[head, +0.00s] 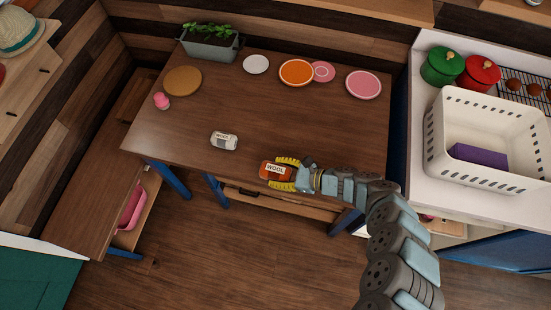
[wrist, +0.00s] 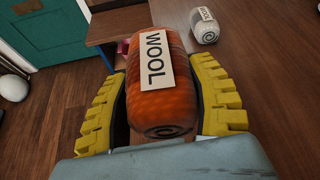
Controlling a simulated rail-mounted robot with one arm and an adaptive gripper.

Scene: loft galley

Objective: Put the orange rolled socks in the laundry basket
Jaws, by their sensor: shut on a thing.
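The orange rolled socks (head: 274,171) have a pale "WOOL" label and sit between the yellow fingers of my gripper (head: 285,173), near the front edge of the wooden table. In the wrist view the orange socks (wrist: 155,85) fill the space between both fingers, and my gripper (wrist: 165,100) is shut on them. I cannot tell whether they still touch the table. The white laundry basket (head: 473,172), with slotted walls, stands on the white counter at the right. A purple block-like thing (head: 478,155) lies in it.
White rolled socks (head: 224,141), also labelled "WOOL", lie left of my gripper. Plates (head: 297,73), a brown round mat (head: 183,81), a pink item (head: 162,101) and a planter (head: 210,48) stand farther back. Green (head: 442,66) and red (head: 481,73) pots stand behind the basket.

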